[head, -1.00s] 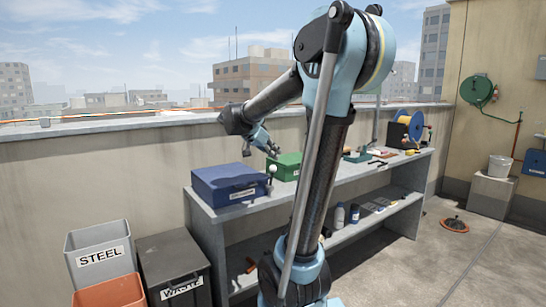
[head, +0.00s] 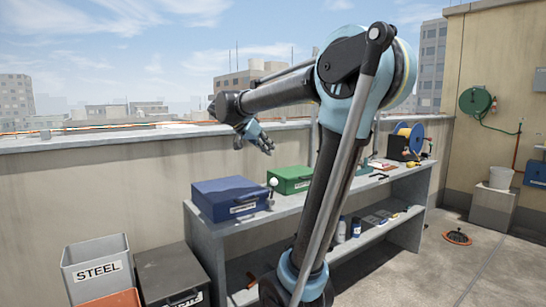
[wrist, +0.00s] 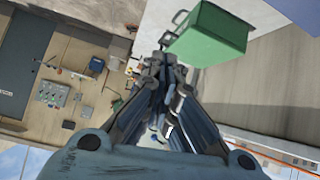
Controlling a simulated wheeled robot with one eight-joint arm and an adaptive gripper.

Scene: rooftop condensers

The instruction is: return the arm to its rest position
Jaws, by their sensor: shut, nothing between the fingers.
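My arm rises from the lower middle of the head view, bends at a high elbow and reaches left. My gripper (head: 254,142) hangs at the end of the forearm, in the air above the shelf and clear of the boxes. In the wrist view my gripper (wrist: 163,65) points away from the camera with its fingers close together. It is shut and holds nothing.
A grey shelf unit (head: 205,230) stands along the parapet, with a blue box (head: 228,199) and a green box (head: 290,180) on top. A steel bin (head: 97,268) and a dark waste bin (head: 168,275) stand at lower left. The floor at right is mostly open.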

